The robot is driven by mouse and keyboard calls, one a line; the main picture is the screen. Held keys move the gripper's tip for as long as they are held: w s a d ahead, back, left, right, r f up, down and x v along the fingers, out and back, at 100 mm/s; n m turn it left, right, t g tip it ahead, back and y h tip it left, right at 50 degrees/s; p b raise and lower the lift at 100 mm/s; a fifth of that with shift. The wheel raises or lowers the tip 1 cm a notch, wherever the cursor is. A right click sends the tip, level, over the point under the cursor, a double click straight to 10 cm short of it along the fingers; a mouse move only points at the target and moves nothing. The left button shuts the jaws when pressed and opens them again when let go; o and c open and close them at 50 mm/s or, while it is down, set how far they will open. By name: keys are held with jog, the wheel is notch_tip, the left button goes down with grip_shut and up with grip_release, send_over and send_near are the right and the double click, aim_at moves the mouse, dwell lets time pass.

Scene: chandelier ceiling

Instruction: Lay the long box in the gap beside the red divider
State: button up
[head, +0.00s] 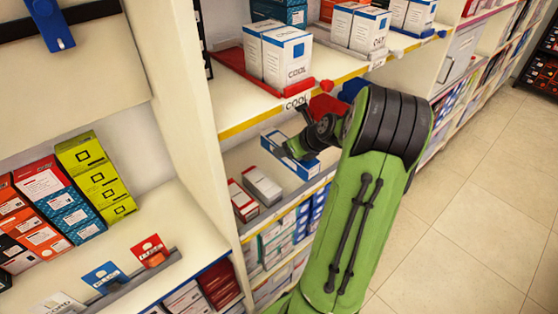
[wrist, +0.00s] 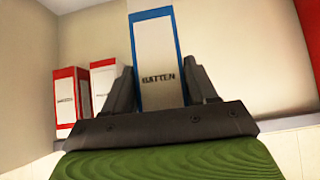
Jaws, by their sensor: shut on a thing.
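The long box (wrist: 157,50), white with blue ends and lettered BATTEN, is between the fingers of my gripper (wrist: 160,95). My gripper is shut on it and points into the lower shelf bay. In the head view the long box (head: 273,141) lies tilted across the bay, partly hidden by my gripper (head: 292,149). My arm hides part of the lower bay.
Two red-and-white boxes (head: 262,186) stand at the left of the lower bay and also show in the wrist view (wrist: 103,85). The upper shelf's front edge (head: 290,104) is above my gripper. A cream upright panel (head: 180,90) bounds the bay at left.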

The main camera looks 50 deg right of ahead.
aim_at(281, 141)
jog(key=w, duration=0.3)
jog(key=shift+w+d, duration=0.2)
jog(key=shift+w, duration=0.15)
jog(key=shift+w+f+b, duration=0.1)
jog(key=shift+f+b, duration=0.5)
jog(key=shift+f, duration=0.15)
notch_tip(281, 141, down, 5)
jog(key=b, duration=0.2)
jog(key=shift+f+b, duration=0.15)
jog(key=shift+b, duration=0.2)
jog(key=shift+w+f+b, duration=0.1)
jog(key=shift+f+b, duration=0.2)
jog(key=shift+b, duration=0.05)
jog(key=shift+r, duration=0.2)
jog(key=o, duration=1.3)
jog(key=shift+f, duration=0.1)
jog(key=shift+c, duration=0.2)
